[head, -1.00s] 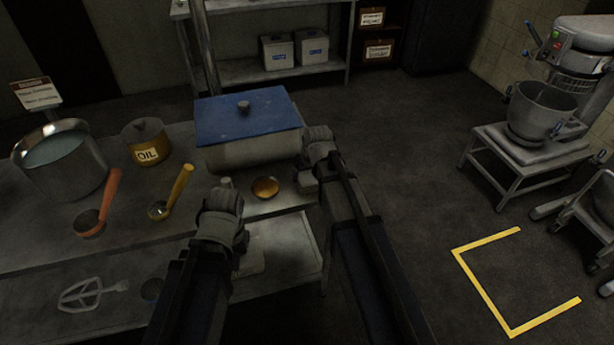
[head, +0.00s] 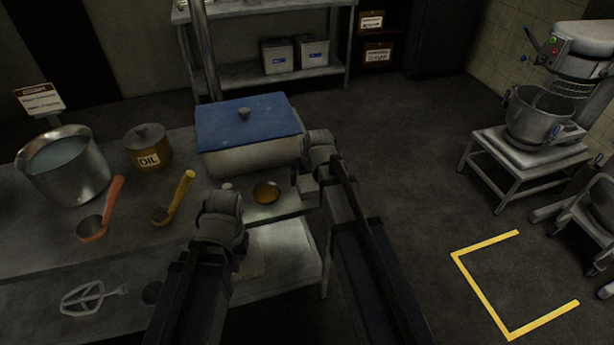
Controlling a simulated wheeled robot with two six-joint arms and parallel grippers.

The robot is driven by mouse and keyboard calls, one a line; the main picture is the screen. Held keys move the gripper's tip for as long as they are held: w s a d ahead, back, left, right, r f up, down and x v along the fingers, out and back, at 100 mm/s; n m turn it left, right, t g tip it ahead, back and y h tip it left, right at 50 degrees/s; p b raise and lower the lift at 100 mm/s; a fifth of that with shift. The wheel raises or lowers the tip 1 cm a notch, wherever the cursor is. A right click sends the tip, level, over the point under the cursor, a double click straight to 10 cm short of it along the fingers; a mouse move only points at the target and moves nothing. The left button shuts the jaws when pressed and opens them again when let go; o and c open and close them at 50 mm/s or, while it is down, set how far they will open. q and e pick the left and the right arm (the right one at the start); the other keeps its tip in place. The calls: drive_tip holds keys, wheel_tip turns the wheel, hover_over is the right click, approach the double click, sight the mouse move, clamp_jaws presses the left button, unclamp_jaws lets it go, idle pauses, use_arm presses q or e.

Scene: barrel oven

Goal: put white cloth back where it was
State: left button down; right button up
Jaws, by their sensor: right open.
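I cannot make out a white cloth for certain. A pale patch (head: 250,262) shows beside and below my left gripper, and I cannot tell whether it is cloth or a surface. My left gripper (head: 222,212) is over the table's front edge, near a small amber bowl (head: 266,192). Its fingers are hidden behind its own body, so its jaws cannot be read. My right gripper (head: 304,182) is open at the right end of the table, beside the pale tub (head: 255,158) with a blue lid (head: 247,122).
A mixer (head: 540,115) stands at right. The floor between is clear, with yellow tape (head: 480,290).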

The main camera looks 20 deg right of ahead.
drive_tip(key=p+v, duration=0.8)
drive_tip(key=v, duration=0.2)
drive_tip(key=s+a+n+g, duration=0.1)
drive_tip(key=s+a+g, duration=0.1)
drive_tip(key=s+a, duration=0.4)
drive_tip(key=s+a+f+n+g+h, duration=0.1)
drive_tip(key=s+a+n+g, duration=0.1)
drive_tip(key=s+a, duration=0.5)
drive_tip(key=s+g, duration=0.1)
drive_tip(key=s, duration=0.5)
drive_tip(key=shift+a+f+h, duration=0.25)
drive_tip(key=shift+h, duration=0.05)
drive_tip(key=shift+w, duration=0.1)
